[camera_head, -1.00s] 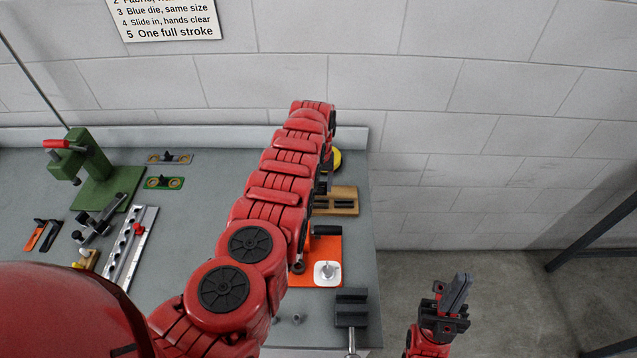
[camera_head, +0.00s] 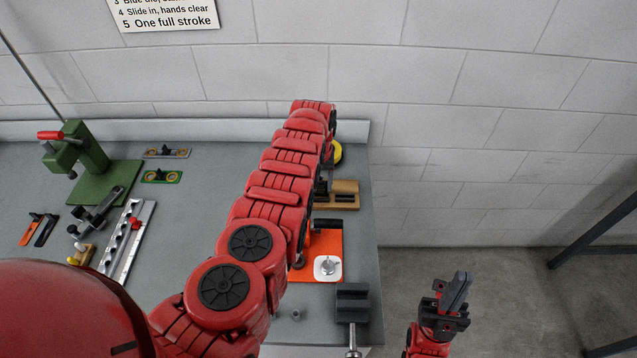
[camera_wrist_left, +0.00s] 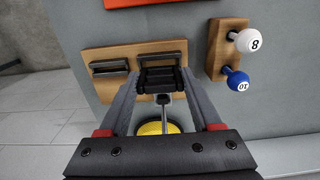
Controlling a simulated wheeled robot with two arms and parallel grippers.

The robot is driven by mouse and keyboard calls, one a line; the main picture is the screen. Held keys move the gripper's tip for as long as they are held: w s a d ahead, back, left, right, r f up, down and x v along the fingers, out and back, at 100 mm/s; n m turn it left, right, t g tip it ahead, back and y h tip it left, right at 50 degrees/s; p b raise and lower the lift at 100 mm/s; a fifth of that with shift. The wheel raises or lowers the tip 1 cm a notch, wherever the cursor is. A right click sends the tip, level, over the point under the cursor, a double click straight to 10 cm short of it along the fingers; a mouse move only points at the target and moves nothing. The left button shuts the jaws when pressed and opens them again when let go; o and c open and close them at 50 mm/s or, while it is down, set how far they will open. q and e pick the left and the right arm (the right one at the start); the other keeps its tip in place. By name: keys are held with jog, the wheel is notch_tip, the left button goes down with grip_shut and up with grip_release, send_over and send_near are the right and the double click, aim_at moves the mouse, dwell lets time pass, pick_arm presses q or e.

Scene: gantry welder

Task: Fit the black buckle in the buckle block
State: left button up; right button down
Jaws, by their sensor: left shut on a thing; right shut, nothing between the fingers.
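The wooden buckle block (camera_head: 345,189) lies near the bench's right edge, partly hidden by my left arm. In the left wrist view the block (camera_wrist_left: 96,57) shows two dark-rimmed slots. My left gripper (camera_wrist_left: 155,88) is shut on the black buckle (camera_wrist_left: 155,98), which is between its fingertips. The buckle overlaps the block's right-hand slot in that view; I cannot tell whether it touches it. In the head view the left gripper is mostly hidden behind my arm. My right gripper (camera_head: 459,291) is shut and empty, off the bench over the floor.
In the wrist view a yellow disc (camera_wrist_left: 150,127) and a wooden rack (camera_wrist_left: 217,65) with 8 and 10 balls are near the block. An orange mat (camera_head: 303,273), a dark clamp block (camera_head: 352,303), a green press (camera_head: 100,185) and a metal rail (camera_head: 137,226) share the bench.

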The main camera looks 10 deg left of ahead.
pick_arm(q)
jog(key=shift+s+p, duration=0.2)
jog(key=shift+p, duration=0.5)
jog(key=shift+f+b, duration=1.05)
jog(key=o, duration=1.4)
